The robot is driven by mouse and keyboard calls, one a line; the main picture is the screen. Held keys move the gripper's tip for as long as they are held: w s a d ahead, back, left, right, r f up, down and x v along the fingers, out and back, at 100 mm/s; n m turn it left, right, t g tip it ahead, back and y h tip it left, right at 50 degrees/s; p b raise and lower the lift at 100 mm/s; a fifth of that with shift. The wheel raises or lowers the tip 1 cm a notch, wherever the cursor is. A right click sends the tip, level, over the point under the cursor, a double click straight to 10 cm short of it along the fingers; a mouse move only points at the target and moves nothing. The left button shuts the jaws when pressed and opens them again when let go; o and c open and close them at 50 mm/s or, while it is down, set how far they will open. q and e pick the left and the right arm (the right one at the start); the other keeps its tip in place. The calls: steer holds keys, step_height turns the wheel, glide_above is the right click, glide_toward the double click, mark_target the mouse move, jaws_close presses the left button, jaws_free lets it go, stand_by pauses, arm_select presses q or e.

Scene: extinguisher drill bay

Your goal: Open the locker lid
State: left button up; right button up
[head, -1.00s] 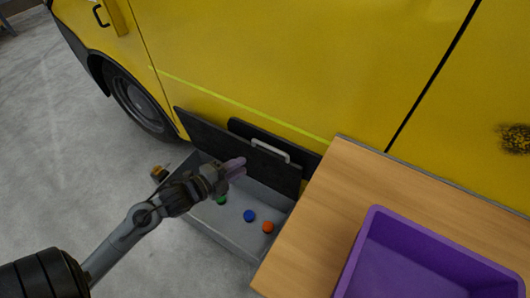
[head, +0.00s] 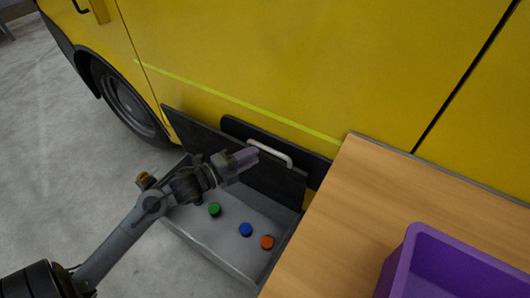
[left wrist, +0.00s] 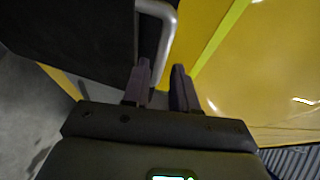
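The black locker lid (head: 225,150) stands raised near upright against the yellow vehicle's side. Its pale handle (head: 270,152) is along its top edge. Below it, the grey locker (head: 205,235) is open, with a green disc (head: 214,209), a blue disc (head: 246,229) and an orange disc (head: 267,242) on its floor. My left gripper (head: 246,158) is at the lid's upper part, just left of the handle. In the left wrist view its two fingers (left wrist: 163,85) are apart, with the handle (left wrist: 168,40) just ahead; contact cannot be told. My right gripper is not in view.
A wooden table (head: 335,215) with a purple crate (head: 405,265) stands right of the locker. The yellow vehicle (head: 290,65) closes off the back, with its wheel (head: 125,100) at left. Concrete floor (head: 60,180) lies clear at left.

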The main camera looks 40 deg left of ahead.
mark_target(266, 147)
arm_select(q)
steer(key=b+x, duration=0.2)
steer(key=x, duration=0.4)
steer(key=shift+w, duration=0.1)
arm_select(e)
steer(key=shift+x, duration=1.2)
arm_select(q)
steer(key=shift+w+r, duration=0.1)
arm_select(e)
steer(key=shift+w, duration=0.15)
arm_select(q)
steer(key=shift+c, duration=0.2)
jaws_close()
